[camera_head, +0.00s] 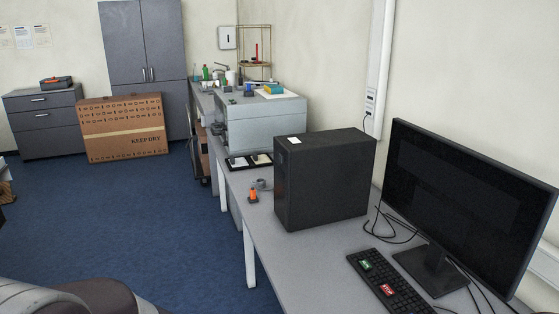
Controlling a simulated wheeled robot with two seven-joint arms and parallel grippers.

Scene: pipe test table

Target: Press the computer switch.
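The computer (340,184) is a black tower standing upright on the grey table, near the middle of the view. Its narrow front panel (281,186) faces left and shows at a steep angle. Its switch is too small to make out from here. A small white label (294,140) lies on its top near the front edge. Neither of my grippers is in view.
A monitor (470,205) stands right of the computer, with a keyboard (391,285) and loose cables before it. A small orange object (253,195) lies left of the computer. A grey machine (262,124) stands behind. Blue floor (110,220) is open at left.

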